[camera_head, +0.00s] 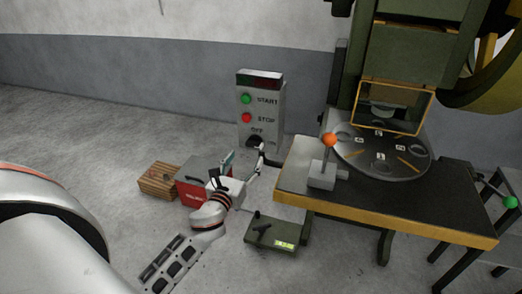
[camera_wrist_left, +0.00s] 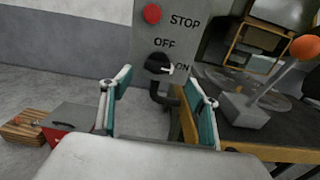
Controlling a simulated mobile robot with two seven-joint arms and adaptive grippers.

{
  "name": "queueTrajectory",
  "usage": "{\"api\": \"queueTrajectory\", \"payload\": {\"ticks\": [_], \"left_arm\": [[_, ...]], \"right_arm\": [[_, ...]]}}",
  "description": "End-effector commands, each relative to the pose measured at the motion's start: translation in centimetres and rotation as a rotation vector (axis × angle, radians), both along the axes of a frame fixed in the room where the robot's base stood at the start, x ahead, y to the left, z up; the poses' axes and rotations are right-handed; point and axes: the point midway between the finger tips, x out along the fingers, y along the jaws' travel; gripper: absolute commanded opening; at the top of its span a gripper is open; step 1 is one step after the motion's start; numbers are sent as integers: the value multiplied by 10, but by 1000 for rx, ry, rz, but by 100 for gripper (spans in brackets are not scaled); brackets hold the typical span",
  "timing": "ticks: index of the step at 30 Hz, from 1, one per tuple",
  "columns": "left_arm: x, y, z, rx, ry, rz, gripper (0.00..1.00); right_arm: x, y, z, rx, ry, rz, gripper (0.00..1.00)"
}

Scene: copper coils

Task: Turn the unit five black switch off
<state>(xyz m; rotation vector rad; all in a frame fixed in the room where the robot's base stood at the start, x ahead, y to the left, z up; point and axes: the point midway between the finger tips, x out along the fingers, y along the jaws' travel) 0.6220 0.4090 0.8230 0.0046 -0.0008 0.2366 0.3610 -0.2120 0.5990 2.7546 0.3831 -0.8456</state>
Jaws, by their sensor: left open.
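The grey control box (camera_head: 261,108) stands by the wall and carries a green START button (camera_head: 246,99), a red STOP button (camera_head: 247,118) and a black rotary switch (camera_head: 254,141) below them. In the left wrist view the black switch (camera_wrist_left: 158,64) sits between the OFF and ON labels, its white mark pointing right towards ON. My left gripper (camera_head: 244,162) is open in front of the box's lower part. In the wrist view its teal-padded fingers (camera_wrist_left: 160,105) are spread apart below the switch, with nothing between them touching the switch. My right gripper is not in view.
A press with a black-topped table (camera_head: 430,194) stands to the right, with an orange-knobbed lever (camera_head: 330,141) near its left edge. A red toolbox (camera_head: 190,191) and a wooden crate (camera_head: 158,181) lie left. A green foot pedal (camera_head: 272,233) is on the floor.

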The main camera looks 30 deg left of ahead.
Motion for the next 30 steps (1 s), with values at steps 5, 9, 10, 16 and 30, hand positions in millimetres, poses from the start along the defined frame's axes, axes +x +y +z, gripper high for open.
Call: {"api": "queueTrajectory", "payload": {"ticks": [5,9,10,16,30], "left_arm": [[23,6,1,-1,-2,0,60],[44,11,0,-2,-1,0,60],[48,12,0,-2,0,0,60],[67,16,-1,-2,1,0,60],[71,17,-1,-4,1,-1,32]], "right_arm": [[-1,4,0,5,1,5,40],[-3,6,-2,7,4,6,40],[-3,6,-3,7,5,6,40],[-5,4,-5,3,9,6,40],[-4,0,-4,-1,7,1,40]]}}
